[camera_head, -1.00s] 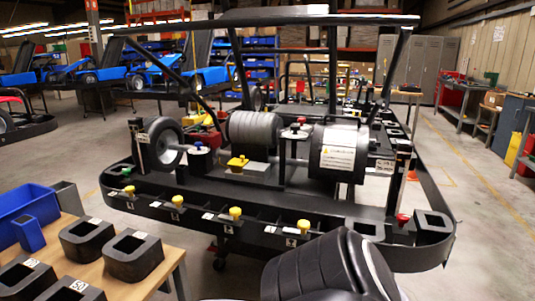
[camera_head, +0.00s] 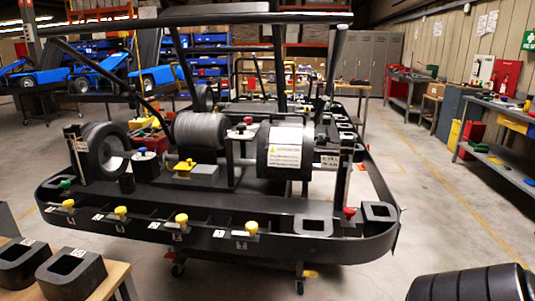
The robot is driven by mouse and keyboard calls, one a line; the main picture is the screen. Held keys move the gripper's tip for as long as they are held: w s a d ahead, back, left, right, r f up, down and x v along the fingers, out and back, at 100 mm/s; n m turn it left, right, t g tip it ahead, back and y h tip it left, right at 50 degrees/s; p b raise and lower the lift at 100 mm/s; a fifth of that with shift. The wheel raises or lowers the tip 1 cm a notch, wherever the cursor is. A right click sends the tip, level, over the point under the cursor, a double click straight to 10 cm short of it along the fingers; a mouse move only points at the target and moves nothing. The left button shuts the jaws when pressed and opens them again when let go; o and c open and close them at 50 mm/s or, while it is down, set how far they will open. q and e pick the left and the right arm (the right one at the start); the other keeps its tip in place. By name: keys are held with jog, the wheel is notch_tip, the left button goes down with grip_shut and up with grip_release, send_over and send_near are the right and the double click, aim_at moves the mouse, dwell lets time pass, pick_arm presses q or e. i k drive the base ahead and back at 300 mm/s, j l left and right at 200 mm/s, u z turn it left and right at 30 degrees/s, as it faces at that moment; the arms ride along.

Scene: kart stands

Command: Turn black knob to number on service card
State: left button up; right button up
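A kart stand with a black frame (camera_head: 215,225) fills the middle of the head view. A small black piece (camera_head: 126,183) stands near a blue knob (camera_head: 142,153) on its left part; I cannot tell whether it is the black knob. A white card with a yellow warning mark (camera_head: 285,155) is on the dark drum at the stand's middle right. The writing is too small to read, and I cannot tell which is the service card. Neither of my grippers shows.
Several yellow knobs (camera_head: 181,219) line the stand's front, with a red knob (camera_head: 349,213) at right. A wooden table with black blocks (camera_head: 72,274) stands at lower left. A black ribbed shape (camera_head: 465,285) fills the lower right corner. Floor right of the stand is open.

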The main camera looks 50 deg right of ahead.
aim_at(240, 128)
jog(key=k+z, duration=0.1)
jog(key=z, duration=1.25)
